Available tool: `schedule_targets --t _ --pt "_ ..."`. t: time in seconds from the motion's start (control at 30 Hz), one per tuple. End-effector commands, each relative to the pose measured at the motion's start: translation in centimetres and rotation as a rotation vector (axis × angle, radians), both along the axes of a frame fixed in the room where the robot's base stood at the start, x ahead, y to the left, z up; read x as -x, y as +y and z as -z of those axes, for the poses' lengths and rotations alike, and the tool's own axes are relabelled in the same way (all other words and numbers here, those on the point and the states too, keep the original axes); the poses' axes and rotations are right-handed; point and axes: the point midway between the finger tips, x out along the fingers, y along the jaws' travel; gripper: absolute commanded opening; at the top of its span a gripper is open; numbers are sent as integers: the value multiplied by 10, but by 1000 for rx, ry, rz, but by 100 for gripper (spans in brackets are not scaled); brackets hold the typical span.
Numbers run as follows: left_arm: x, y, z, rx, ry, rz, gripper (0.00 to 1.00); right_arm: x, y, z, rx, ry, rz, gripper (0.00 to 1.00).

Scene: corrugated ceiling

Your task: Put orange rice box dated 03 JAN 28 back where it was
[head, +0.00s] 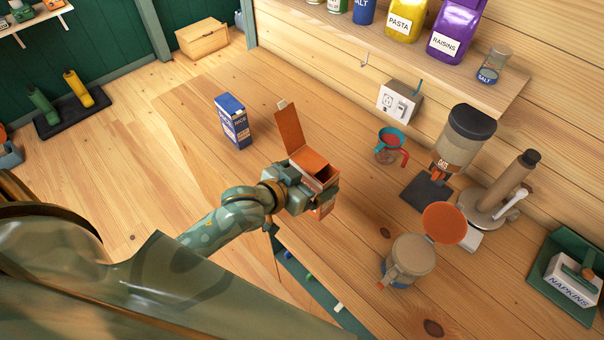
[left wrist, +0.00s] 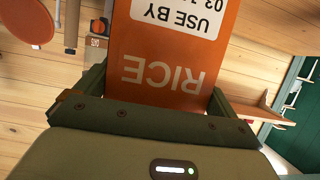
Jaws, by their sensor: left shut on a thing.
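The orange rice box (head: 318,167) is held in my left gripper (head: 314,190), its top flap standing open. In the left wrist view the box (left wrist: 150,60) shows the word RICE upside down and a white label reading USE BY with 03 first; the rest of the date is cut off. The left gripper's fingers (left wrist: 158,95) are shut on both sides of the box. The box is near the front edge of the wooden counter (head: 330,240); I cannot tell its height above it. My right gripper is not in view.
A blue box (head: 232,120) stands on the counter to the left. A shelf (head: 480,80) with packages runs along the wall. Counter between is clear.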

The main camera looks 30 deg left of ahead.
Motion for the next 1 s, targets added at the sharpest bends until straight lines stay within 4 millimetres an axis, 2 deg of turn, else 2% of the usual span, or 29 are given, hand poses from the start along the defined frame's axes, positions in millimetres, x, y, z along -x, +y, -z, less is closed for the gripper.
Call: schedule_targets --t 0.23,0.5,0.83,1.0 --pt "-35 28 19 -2 -2 0 58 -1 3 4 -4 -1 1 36" --pt "-60 48 59 0 -1 -1 58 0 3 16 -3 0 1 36" --pt "-74 59 80 0 -1 -1 58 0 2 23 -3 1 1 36" --pt "-73 58 99 2 0 -1 58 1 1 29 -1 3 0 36"
